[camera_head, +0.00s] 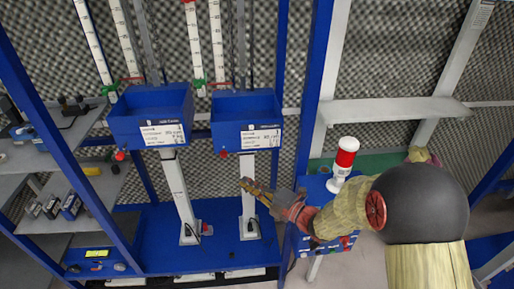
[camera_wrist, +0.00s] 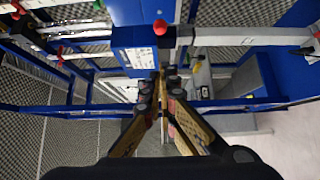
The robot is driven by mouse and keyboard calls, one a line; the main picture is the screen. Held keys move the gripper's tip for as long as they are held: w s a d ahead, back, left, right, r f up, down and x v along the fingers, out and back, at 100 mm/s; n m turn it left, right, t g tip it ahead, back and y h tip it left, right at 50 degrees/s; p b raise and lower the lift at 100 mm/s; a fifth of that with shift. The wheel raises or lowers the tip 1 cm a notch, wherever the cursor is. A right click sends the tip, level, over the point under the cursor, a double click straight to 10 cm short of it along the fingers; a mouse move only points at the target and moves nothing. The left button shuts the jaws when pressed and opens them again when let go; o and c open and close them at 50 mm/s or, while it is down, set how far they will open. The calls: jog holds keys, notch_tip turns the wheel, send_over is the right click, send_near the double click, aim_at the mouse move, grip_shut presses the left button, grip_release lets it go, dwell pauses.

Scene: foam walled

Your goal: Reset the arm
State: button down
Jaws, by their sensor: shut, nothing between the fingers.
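My arm comes in from the right in the head view, with a black round joint and tan links. My gripper (camera_head: 245,183) points left, in front of the right white post below the blue boxes. Its two fingers are together and nothing shows between them. In the wrist view my gripper (camera_wrist: 160,75) shows from behind, with its tan and dark fingers meeting at the tips. Behind the tips in that view is a blue box with a white label (camera_wrist: 140,58) and a red knob (camera_wrist: 160,27).
Two labelled blue boxes, left (camera_head: 150,115) and right (camera_head: 246,122), stand on white posts over a blue base (camera_head: 215,225). A red and white beacon (camera_head: 344,160) stands close to my arm. Grey shelves (camera_head: 75,190) are at left; another shelf (camera_head: 390,110) is at upper right.

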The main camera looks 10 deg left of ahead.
jog(key=w+d+r+m+t+h+b, duration=0.1)
jog(key=w+d+r+m+t+h, duration=0.1)
jog(key=w+d+r+m+h, duration=0.3)
jog(key=d+r+m+t+h+b, duration=0.1)
jog(key=d+m+h, duration=0.2)
jog(key=d, duration=0.4)
jog(key=s+d+r+m+h, duration=0.3)
jog(key=s+d+m+h, duration=0.2)
jog(key=d+m, duration=0.45)
jog(key=s+d+m+g+h+b, duration=0.25)
jog(key=s+d+m, duration=0.45)
jog(key=s, duration=0.5)
jog(key=s+f+m+g, duration=0.1)
jog(key=s+m+g, duration=0.1)
jog(key=s, duration=0.6)
jog(key=s+f+m+g, duration=0.2)
jog(key=s+m, duration=0.1)
jog(key=s, duration=0.6)
jog(key=shift+d+f+b, duration=0.25)
jog(key=shift+d+b, duration=0.05)
jog(key=shift+d, duration=0.1)
jog(key=shift+s+g, duration=0.1)
jog(key=shift+g, duration=0.15)
